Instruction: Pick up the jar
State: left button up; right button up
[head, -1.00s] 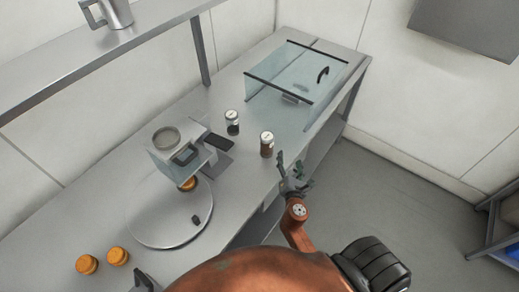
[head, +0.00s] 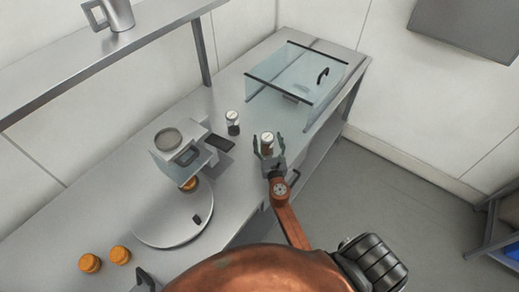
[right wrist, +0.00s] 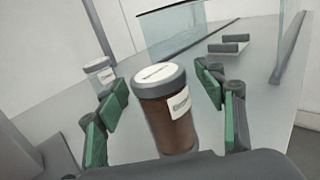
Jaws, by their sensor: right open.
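A jar (head: 267,142) with brown contents, a grey-rimmed white lid and a pale label stands upright on the steel counter. In the right wrist view this jar (right wrist: 166,115) stands between the green finger pads, with a gap on both sides. My right gripper (head: 269,146) is open around it and empty. A dark part at the bottom edge, seemingly my left gripper (head: 146,281), is mostly cut off.
A clear glass case (head: 297,75) stands behind the jars at the counter's far end. A dispenser-like machine (head: 180,150) and a round steel plate (head: 165,225) are to the left. Two orange-brown rounds (head: 90,263) lie at the near left. A shelf (head: 150,45) runs above the counter.

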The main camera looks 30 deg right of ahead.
jog(key=shift+d, duration=0.1)
jog(key=c, duration=1.3)
jog(key=shift+r, duration=0.1)
jog(key=shift+c, duration=0.5)
jog(key=shift+w+r, duration=0.1)
